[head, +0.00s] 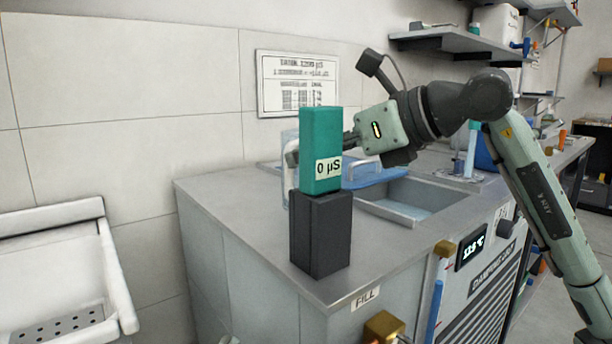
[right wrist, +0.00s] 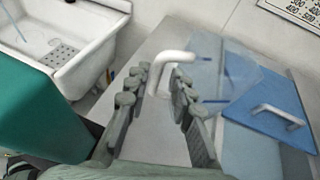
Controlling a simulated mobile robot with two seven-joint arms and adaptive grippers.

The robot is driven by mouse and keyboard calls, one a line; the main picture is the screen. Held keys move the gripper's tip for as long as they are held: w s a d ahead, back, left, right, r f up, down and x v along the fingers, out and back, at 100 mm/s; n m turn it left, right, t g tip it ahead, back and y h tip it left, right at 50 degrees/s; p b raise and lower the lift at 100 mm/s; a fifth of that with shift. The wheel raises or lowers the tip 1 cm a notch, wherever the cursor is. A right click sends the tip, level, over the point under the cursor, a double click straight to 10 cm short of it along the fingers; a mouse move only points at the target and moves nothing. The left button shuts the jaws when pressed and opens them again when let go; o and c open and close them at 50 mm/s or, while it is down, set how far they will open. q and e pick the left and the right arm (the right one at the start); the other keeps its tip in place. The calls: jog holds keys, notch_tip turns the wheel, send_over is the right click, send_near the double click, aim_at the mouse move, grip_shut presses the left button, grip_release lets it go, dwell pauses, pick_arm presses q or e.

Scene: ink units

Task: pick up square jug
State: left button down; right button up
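The square jug (right wrist: 228,72) is clear and boxy with a white loop handle. In the right wrist view it stands on the grey worktop, its handle towards me. My right gripper (right wrist: 162,82) is open, with one finger on each side of the handle; I cannot tell whether either touches it. In the head view the jug (head: 287,138) shows only as a pale strip left of a teal block. My right gripper (head: 318,150) reaches behind that block, which hides most of its fingers. My left gripper is not in view.
The teal block (head: 320,128) marked "0 µS" stands on a dark block (head: 320,235) at the worktop's near edge, in front of my right gripper. A blue lid or board (head: 385,175) lies by the sunken basin (head: 410,205). A white sink (head: 50,260) is at left.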

jog(key=x, duration=0.4)
jog(key=shift+a+f, duration=0.1)
jog(key=shift+a, duration=0.1)
jog(key=shift+c, duration=0.5)
grip_shut()
